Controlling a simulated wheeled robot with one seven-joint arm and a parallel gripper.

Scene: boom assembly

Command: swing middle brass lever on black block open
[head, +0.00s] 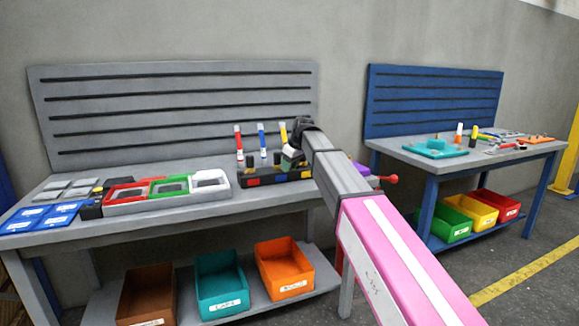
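A long black block (244,183) with red, blue and yellow patches on its front lies on the grey bench at its right part. Small dark upright pieces stand on it. No brass lever can be made out at this size, and my arm covers part of that area. My gripper (290,157) is at the end of my arm, over or just behind the right part of the block. Its fingers are small and dark here. I cannot tell whether they are open or touch anything.
Upright red (239,142), blue (262,140) and yellow (283,132) markers stand close to my gripper. A purple part with a red knob (390,179) shows right of my arm.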

